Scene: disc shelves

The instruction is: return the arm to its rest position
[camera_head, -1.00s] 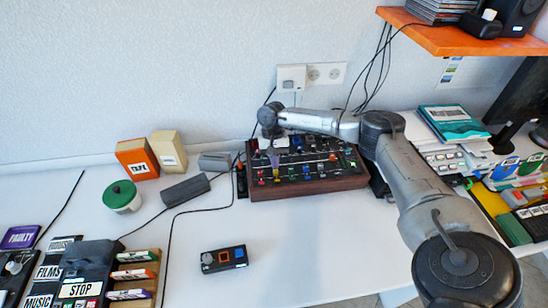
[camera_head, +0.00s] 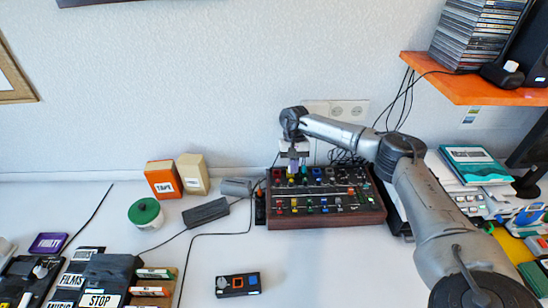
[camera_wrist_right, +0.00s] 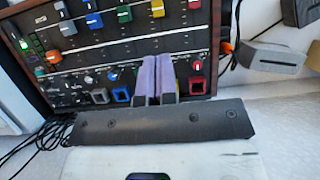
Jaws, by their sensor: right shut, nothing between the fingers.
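My right arm (camera_head: 430,205) reaches in from the lower right of the head view and bends back toward the wall. Its gripper (camera_head: 294,166) points down at the back left edge of the wood-sided control panel (camera_head: 335,222). In the right wrist view the purple fingers (camera_wrist_right: 157,77) are together with nothing between them, in front of the panel's sliders and knobs (camera_wrist_right: 120,45). I cannot tell the exact gap between fingertips and panel. My left gripper is not in view.
An orange shelf (camera_head: 470,85) with stacked discs hangs at the upper right near my arm. Orange and cream boxes (camera_head: 163,180), a green-lidded pot (camera_head: 145,213) and a small dark device (camera_head: 238,284) stand on the white desk (camera_head: 300,265). Cables cross the desk.

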